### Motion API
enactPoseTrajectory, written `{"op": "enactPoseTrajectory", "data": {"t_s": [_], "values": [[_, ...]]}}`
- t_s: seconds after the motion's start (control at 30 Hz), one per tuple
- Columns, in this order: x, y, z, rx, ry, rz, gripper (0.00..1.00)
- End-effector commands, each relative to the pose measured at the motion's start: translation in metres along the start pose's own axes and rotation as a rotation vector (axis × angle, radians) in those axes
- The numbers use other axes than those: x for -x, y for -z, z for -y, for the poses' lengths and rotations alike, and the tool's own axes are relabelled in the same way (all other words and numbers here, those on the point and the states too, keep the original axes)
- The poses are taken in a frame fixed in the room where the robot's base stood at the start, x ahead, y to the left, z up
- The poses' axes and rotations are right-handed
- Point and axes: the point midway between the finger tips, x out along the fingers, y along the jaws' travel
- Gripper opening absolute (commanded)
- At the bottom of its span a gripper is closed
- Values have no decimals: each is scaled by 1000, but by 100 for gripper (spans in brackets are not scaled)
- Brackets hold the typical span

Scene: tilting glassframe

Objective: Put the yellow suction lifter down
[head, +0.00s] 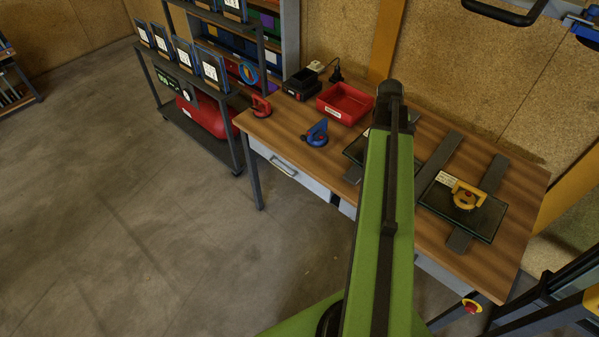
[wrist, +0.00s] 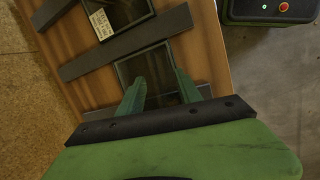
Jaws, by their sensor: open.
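The yellow suction lifter (head: 467,197) stands on a dark glass pane (head: 483,222) at the right end of the workbench in the head view. It does not show in the wrist view. My gripper (wrist: 158,78) is in the wrist view, its two green fingers spread apart with nothing between them. It is above a dark glass pane (wrist: 137,72) lying across dark strips. In the head view my arm hides the gripper, so its distance from the yellow lifter cannot be told.
A blue lifter (head: 317,134), a red lifter (head: 261,107) and a red bin (head: 343,104) stand on the workbench (head: 285,124). Another dark pane lies partly behind my arm. A shelf rack (head: 222,99) stands at the left. The floor at left is clear.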

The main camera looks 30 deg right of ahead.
Motion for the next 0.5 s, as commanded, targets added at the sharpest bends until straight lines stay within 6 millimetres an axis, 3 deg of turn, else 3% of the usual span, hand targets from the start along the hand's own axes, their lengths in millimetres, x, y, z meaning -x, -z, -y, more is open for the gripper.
{"op": "enactPoseTrajectory", "data": {"t_s": [0.03, 0.1, 0.17, 0.2, 0.3, 0.4, 0.5], "values": [[17, 42, 46, -9, 12, -39, 42], [38, 91, 109, -49, 43, -85, 42], [57, 126, 167, -81, 77, -118, 42], [69, 145, 207, -101, 102, -135, 42], [95, 174, 300, -149, 167, -157, 42], [113, 185, 368, -184, 217, -160, 42], [121, 186, 400, -208, 246, -155, 42]]}}
